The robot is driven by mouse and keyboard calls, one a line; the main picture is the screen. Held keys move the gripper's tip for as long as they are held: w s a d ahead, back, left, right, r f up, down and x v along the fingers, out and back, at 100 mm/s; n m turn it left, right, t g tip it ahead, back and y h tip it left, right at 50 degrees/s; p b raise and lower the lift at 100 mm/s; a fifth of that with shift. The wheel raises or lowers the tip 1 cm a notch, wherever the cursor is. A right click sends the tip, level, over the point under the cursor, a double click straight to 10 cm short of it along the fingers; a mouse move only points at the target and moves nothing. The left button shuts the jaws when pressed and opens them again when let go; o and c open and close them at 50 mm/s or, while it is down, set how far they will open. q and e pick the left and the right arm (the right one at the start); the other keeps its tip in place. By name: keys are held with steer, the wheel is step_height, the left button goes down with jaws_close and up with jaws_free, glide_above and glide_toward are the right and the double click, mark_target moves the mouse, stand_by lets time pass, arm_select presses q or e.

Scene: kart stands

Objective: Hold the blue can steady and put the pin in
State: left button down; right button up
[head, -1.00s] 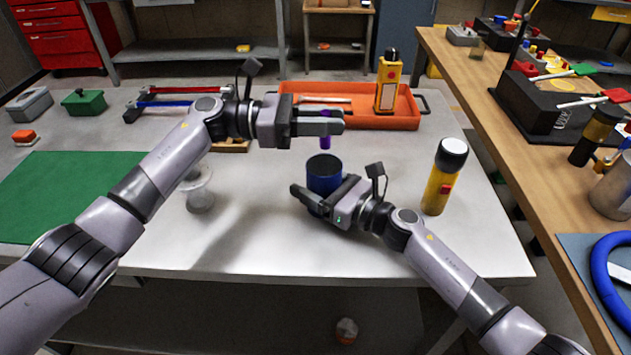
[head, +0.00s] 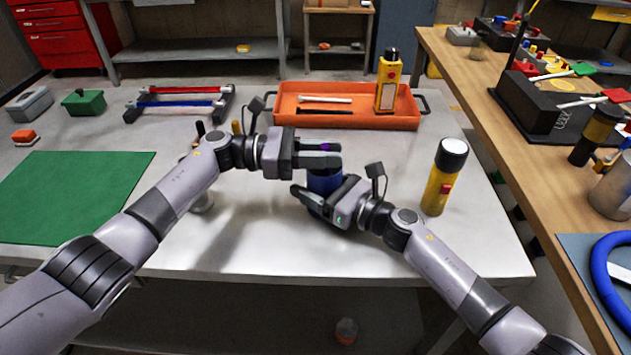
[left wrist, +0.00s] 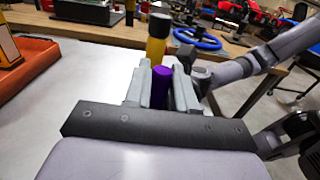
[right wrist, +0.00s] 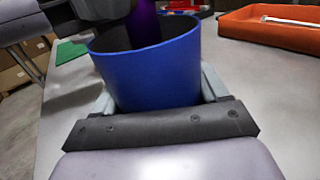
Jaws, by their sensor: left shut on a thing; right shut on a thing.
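The purple pin (head: 326,147) is upright between the fingers of my left gripper (head: 338,154), which is shut on it. The pin also shows between the fingers in the left wrist view (left wrist: 160,88). The blue can (head: 324,182) stands upright on the table, and my right gripper (head: 312,195) is shut on its sides. In the right wrist view the pin (right wrist: 145,25) reaches down into the open mouth of the can (right wrist: 155,75). The near rim hides the pin's lower end, so I cannot tell how deep it sits.
A yellow flashlight-like cylinder (head: 444,180) stands to the right of my right gripper. An orange tray (head: 350,121) with a yellow bottle (head: 388,80) lies behind. A pale flared object (head: 201,200) stands partly hidden behind my left arm. The front of the table is clear.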

mark_target(325, 146)
arm_select(q)
steer(key=shift+f, duration=0.1)
steer(key=c, duration=0.8)
jaws_free()
steer(key=shift+c, duration=0.2)
step_height(325, 146, up, 10)
steer(key=shift+r, duration=0.1)
arm_select(e)
steer(key=o, duration=1.1)
